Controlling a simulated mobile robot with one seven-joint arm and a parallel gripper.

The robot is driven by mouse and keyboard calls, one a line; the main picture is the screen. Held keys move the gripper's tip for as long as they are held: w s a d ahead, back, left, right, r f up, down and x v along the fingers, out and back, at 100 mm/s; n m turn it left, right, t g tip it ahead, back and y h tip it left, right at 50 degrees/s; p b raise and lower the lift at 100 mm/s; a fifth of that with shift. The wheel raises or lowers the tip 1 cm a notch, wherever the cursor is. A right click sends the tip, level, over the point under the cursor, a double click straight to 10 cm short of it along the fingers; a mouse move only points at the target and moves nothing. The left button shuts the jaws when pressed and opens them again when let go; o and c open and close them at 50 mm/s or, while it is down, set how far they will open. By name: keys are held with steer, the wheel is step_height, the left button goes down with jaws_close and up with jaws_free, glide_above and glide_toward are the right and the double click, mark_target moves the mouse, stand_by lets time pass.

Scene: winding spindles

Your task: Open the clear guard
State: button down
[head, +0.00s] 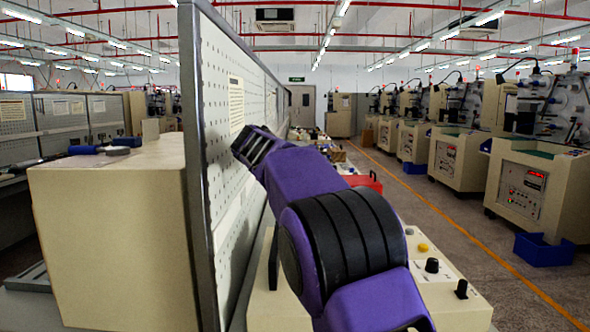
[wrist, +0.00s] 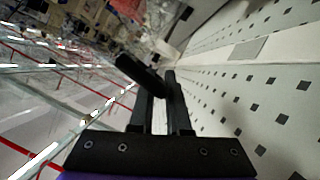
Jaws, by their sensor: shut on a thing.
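My gripper (wrist: 160,86) shows in the wrist view, with its two dark fingers close together. It is shut on a short dark bar (wrist: 138,72) that runs slantwise at the fingertips. I cannot tell for sure whether this bar belongs to the clear guard. No clear sheet of the guard can be made out in either view. In the head view my purple arm covers the middle of the picture, and my fingertips cannot be made out there.
A tall perforated panel (head: 217,120) stands close on the left of my arm; its holes also show in the wrist view (wrist: 230,85). A cream control box (head: 450,298) with knobs is at the lower right. A beige cabinet (head: 110,235) stands left. The aisle floor (head: 420,205) is open.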

steer(key=shift+a+f, duration=0.2)
steer(key=shift+a, duration=1.55)
steer(key=c, duration=0.9)
jaws_free()
steer(key=shift+f, duration=0.1)
step_height(320, 180, up, 10)
steer(key=p, duration=0.5)
